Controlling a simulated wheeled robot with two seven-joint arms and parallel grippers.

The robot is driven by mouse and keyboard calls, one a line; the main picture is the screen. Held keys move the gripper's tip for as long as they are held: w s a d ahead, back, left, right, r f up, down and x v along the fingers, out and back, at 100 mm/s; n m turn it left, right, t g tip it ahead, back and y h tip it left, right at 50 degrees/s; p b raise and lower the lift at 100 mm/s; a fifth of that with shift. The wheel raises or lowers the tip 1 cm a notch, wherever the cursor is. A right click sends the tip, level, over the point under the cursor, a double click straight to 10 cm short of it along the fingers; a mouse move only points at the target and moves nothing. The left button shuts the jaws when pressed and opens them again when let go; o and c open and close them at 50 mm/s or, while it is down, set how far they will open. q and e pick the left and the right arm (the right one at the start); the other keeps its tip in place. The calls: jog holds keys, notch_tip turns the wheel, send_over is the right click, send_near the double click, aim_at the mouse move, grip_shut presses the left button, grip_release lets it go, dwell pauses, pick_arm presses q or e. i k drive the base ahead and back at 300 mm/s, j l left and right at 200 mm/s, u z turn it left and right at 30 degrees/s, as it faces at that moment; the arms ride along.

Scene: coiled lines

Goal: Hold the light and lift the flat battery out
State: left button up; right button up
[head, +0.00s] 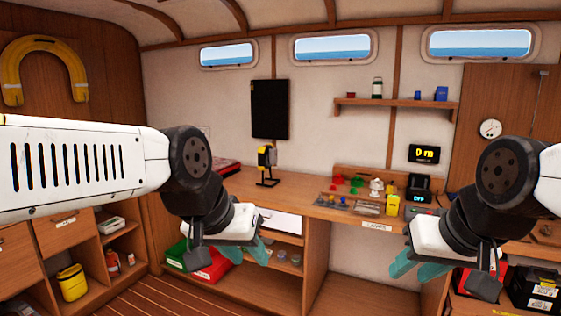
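A yellow and black device (266,157), which looks like a lamp, is held on a dark stand at the left part of the desk. A smaller yellow item (392,205) stands further right on the desk; I cannot tell what it is. No battery can be made out inside either one. My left gripper (244,254) hangs low in front of the desk, its teal fingers apart and empty. My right gripper (417,268) hangs in front of the desk's right part, its teal fingers apart and empty. Both are clear of the desk items.
The wooden desk (300,200) has free room between the stand and the small coloured items. A black charger-like box (418,187) with a lit display stands at right. Green and red bins (213,268) sit below. A shelf (395,102) hangs above.

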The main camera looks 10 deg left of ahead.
aim_at(272, 152)
jog(key=i+j+u, duration=0.15)
jog(key=i, duration=0.55)
jog(key=i+u, duration=0.15)
jog(key=i, duration=0.55)
jog(key=i+u, duration=0.15)
jog(key=i, duration=0.55)
jog(key=i+l+u, duration=0.2)
jog(key=i, duration=0.45)
